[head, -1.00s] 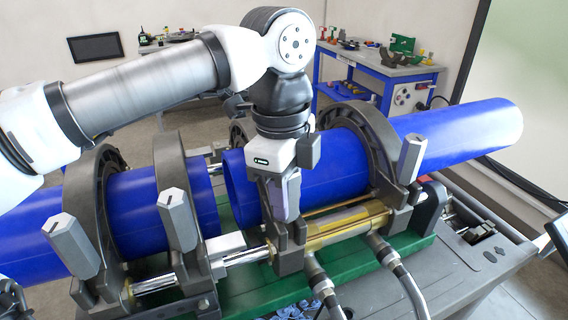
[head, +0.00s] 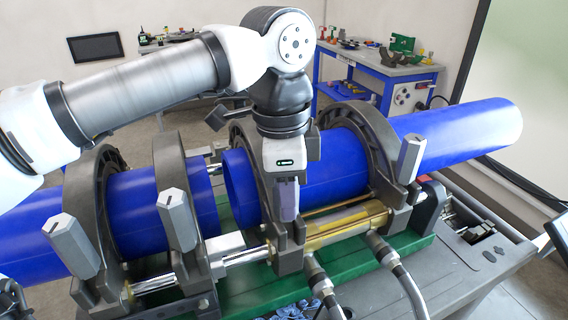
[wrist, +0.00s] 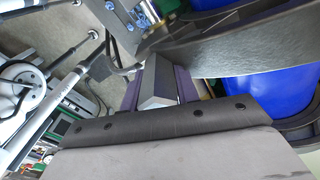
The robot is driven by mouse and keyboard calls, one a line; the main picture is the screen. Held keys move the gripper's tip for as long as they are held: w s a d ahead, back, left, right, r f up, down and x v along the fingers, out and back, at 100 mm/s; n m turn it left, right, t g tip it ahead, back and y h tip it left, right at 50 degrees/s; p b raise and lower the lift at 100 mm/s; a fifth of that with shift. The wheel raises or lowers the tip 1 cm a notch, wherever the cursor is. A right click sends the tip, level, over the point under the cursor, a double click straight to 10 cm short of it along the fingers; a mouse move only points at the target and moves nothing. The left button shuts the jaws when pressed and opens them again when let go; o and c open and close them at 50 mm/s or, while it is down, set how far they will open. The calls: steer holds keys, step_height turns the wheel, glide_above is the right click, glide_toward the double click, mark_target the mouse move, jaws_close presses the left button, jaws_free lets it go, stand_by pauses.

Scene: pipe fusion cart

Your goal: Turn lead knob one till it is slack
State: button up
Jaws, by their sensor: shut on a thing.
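Grey faceted clamp knobs stand on the front of the pipe clamps. In the head view, one knob is at far left (head: 70,240), one is left of centre (head: 177,220) and one is at right (head: 411,158). My gripper (head: 287,202) points down at the clamp just right of the pipe gap. Its purple fingers are shut on another grey knob (wrist: 156,92), seen between them in the wrist view. The fingers mostly hide this knob in the head view. I see no number on it, and its slackness cannot be told.
Blue pipes (head: 455,140) lie in the dark clamp rings (head: 375,135), with a gap between their ends. A brass cylinder (head: 345,228) and hoses (head: 400,275) sit close to the right below my gripper. A workbench (head: 375,72) stands behind.

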steer(key=shift+a+r+n+y, duration=0.2)
steer(key=shift+r+n+y, duration=0.2)
steer(key=shift+n, duration=0.1)
